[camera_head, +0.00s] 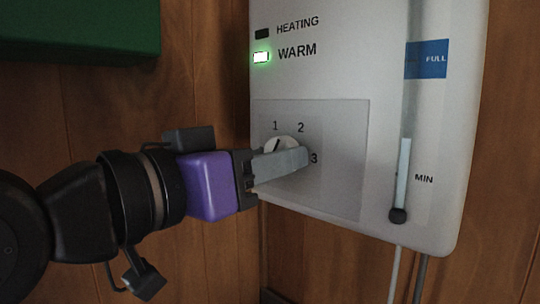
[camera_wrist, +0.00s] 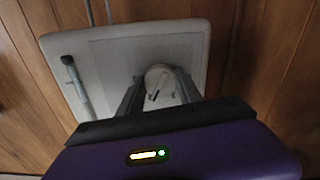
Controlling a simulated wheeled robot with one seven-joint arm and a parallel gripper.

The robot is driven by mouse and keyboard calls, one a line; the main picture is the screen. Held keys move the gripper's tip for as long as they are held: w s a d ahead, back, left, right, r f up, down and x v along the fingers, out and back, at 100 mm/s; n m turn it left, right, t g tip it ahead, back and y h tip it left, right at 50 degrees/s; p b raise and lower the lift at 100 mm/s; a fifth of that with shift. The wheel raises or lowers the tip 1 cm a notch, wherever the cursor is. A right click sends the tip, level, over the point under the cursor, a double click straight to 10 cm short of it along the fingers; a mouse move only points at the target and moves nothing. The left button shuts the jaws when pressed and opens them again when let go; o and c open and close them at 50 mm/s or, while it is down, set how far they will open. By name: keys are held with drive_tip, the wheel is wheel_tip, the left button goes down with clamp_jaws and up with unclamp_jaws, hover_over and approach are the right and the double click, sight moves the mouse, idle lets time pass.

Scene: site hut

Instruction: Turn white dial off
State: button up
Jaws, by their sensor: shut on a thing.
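The white dial (camera_head: 279,143) sits on a grey square panel (camera_head: 345,180) on the front of a white heater unit (camera_head: 370,60). The marks 1, 2 and 3 show around the dial, and a dark pointer line on it points up near the 1. My gripper (camera_head: 300,157) reaches in from the left and is shut on the dial, its fingers hiding the dial's lower part. In the wrist view the dial (camera_wrist: 157,78) lies between my two fingers (camera_wrist: 159,90), with its dark line showing. The off mark is not visible.
The green WARM light (camera_head: 261,57) is lit and the HEATING light (camera_head: 262,34) is dark. A level gauge (camera_head: 402,175) with FULL and MIN marks is at the right. A green box (camera_head: 80,25) is at the upper left; wooden wall stands behind.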

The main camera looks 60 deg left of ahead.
drive_tip(key=n+p, duration=1.6)
drive_tip(key=n, duration=0.7)
drive_tip(key=shift+n, duration=0.3)
idle(0.4)
drive_tip(key=o, duration=1.1)
drive_tip(key=shift+s, duration=0.1)
drive_tip(key=shift+o, duration=1.3)
drive_tip(key=shift+r, duration=0.1)
